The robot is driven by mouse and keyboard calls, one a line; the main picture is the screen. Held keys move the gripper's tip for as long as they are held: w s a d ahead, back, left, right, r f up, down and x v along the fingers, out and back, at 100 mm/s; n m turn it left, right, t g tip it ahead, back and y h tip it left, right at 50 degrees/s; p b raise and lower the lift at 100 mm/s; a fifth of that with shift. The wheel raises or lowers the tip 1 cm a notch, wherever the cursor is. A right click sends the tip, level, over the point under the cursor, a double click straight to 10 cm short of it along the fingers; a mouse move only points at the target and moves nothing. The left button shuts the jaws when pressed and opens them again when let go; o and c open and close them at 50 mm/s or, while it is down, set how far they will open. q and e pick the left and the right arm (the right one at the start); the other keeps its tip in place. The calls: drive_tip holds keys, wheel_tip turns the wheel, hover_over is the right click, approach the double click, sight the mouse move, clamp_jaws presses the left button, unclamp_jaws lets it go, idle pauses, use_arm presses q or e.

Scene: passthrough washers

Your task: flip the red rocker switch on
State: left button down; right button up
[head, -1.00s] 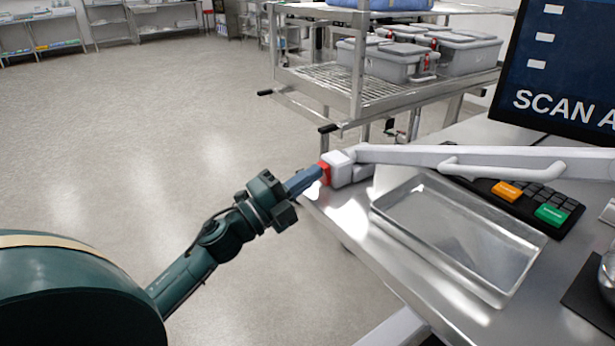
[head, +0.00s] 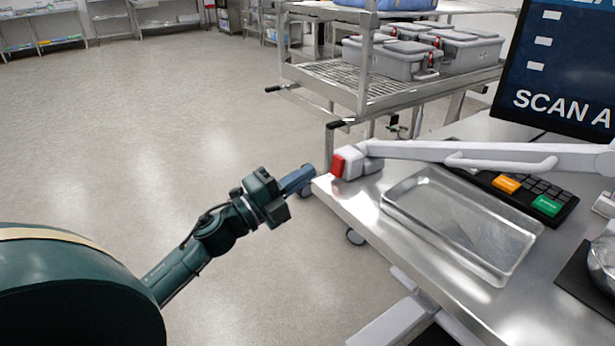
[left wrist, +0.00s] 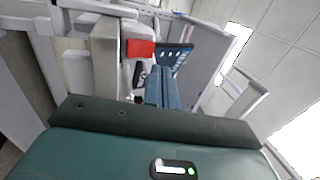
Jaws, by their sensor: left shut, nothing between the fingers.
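The red rocker switch (head: 338,166) is on the end of a white housing (head: 352,158) at the near left corner of the steel table. It also shows in the left wrist view (left wrist: 140,48), left of and beyond my fingers. My left gripper (head: 310,171) is shut and empty, with its blue fingertips a little left of the switch and apart from it. The fingers show in the left wrist view (left wrist: 163,88). Whether the rocker is tilted on or off is too small to tell. My right gripper is not in view.
A white arm (head: 480,152) runs right from the housing above the table. A metal tray (head: 395,215), a keypad (head: 560,205) and a screen (head: 560,65) are on the table. A wire cart (head: 365,85) with grey boxes stands behind. The floor at left is clear.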

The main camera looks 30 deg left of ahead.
use_arm(q)
drive_tip(key=s+a, duration=0.3)
drive_tip(key=s, duration=0.4)
drive_tip(key=shift+s+a, duration=0.2)
drive_tip(key=shift+s, duration=0.2)
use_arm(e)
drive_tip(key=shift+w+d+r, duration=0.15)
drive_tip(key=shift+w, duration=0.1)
use_arm(q)
drive_tip(key=shift+f, duration=0.15)
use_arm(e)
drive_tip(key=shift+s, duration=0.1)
